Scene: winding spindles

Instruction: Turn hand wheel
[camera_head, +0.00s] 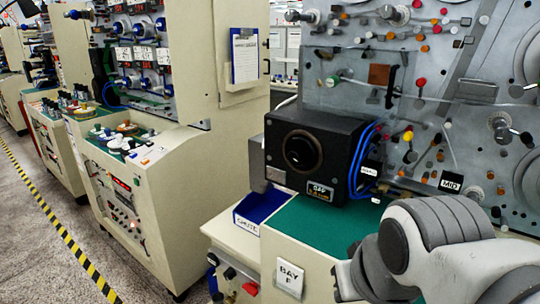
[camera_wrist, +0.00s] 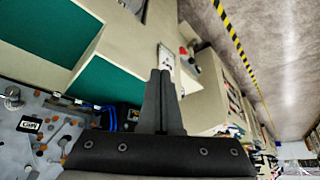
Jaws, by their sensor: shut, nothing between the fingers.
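A round black wheel (camera_head: 301,151) sits on the front face of a black box (camera_head: 340,135) in the head view. It is the likeliest hand wheel. The box stands on a green-topped bench (camera_head: 315,226) and has a small label below the wheel. My gripper (camera_wrist: 160,72) shows in the wrist view with its two fingers together and nothing between them. In the wrist view the wheel's face is not visible; the gripper is apart from the wheel.
Blue cables (camera_head: 363,160) loop at the box's right side. A panel (camera_head: 430,90) with several pegs and rods rises behind. A blue tray (camera_head: 262,206) marked CHUTE lies at the box's left. A BAY F label (camera_head: 289,278) is on the bench front. A striped floor line (camera_head: 62,230) runs along the aisle.

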